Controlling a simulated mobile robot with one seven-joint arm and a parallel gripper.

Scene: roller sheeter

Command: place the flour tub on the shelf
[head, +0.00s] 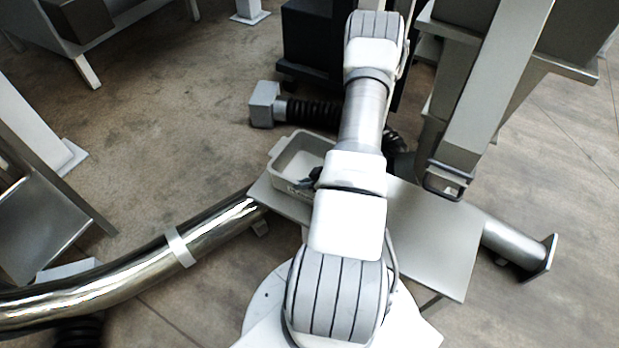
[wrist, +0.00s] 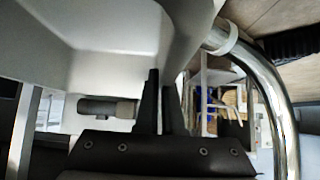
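The flour tub (head: 280,178) is a pale grey open box at the left end of a flat grey metal shelf (head: 438,235) in the head view. I cannot tell whether its base touches the shelf or hangs just above it. My gripper (head: 309,182) is at the tub's near right side, partly hidden by my arm. In the wrist view, the tub's pale wall (wrist: 110,50) fills the upper left. The two dark fingers (wrist: 163,95) stand close together with the tub's wall edge between them. The tub's inside is partly hidden by my arm.
A shiny curved pipe (head: 215,220) runs left from the shelf. A grey machine column (head: 480,80) rises behind the shelf's right part. A box with a black bellows (head: 264,105) lies behind the tub. The shelf's right half is bare.

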